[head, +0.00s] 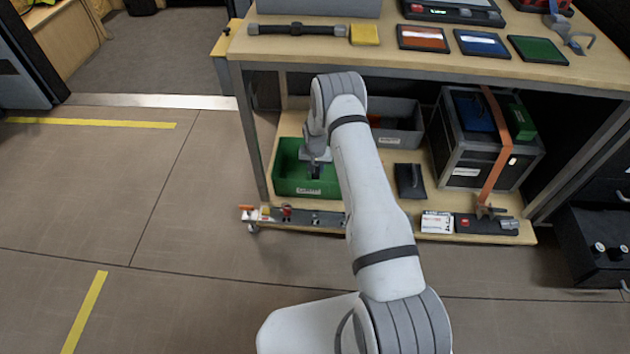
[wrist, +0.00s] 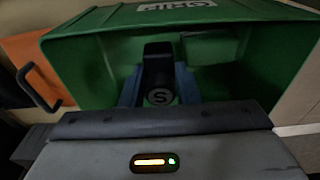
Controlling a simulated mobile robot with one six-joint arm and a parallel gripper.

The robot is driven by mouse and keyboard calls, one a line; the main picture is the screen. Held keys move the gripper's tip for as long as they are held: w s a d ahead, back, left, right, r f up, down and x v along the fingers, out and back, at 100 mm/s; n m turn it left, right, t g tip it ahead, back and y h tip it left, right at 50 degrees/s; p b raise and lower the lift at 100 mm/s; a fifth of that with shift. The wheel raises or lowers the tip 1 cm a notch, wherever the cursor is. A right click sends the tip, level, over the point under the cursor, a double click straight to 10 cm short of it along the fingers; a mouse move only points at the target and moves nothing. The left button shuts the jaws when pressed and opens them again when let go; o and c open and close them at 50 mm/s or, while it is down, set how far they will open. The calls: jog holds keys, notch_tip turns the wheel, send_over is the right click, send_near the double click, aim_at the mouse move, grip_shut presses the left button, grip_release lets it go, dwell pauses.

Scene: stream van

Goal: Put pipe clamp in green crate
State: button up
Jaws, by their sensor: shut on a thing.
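The green crate (head: 308,188) stands on the low shelf under the bench, at its left end. It fills much of the wrist view (wrist: 85,55), with its label on the top wall. My gripper (head: 314,172) reaches down into the crate's opening. In the wrist view my gripper (wrist: 158,92) is shut on a black piece with a round end marked S, which I take to be the pipe clamp (wrist: 158,70). It is held between the two blue-grey fingers, inside the crate's walls. I cannot tell whether it touches the crate floor.
A grey bin (head: 398,125) stands behind and right of the crate. A strapped case (head: 462,150) stands further right. The bench top (head: 400,62) overhangs the shelf. Small parts lie on a dark strip (head: 318,219) before the crate. The floor at left is clear.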

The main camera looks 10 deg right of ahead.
aim_at(317, 170)
jog(key=f, duration=0.2)
jog(key=f+b, duration=0.1)
jog(key=f, duration=0.2)
jog(key=f+b, duration=0.1)
jog(key=f, duration=0.2)
jog(key=shift+s+d+f, duration=0.1)
jog(key=shift+d+f, duration=0.15)
jog(key=shift+d, duration=0.05)
jog(key=shift+f+b, duration=0.15)
jog(key=shift+b, duration=0.3)
jog(key=o, duration=1.1)
jog(key=shift+c, duration=0.2)
jog(key=r+p, duration=0.1)
jog(key=r, duration=0.3)
jog(key=s+r+p, duration=0.1)
jog(key=r, duration=0.3)
jog(key=r+p, duration=0.2)
jog(key=r, duration=0.2)
jog(key=shift+s+a+r, duration=0.15)
jog(key=shift+s+a, duration=0.05)
jog(key=shift+a, duration=0.05)
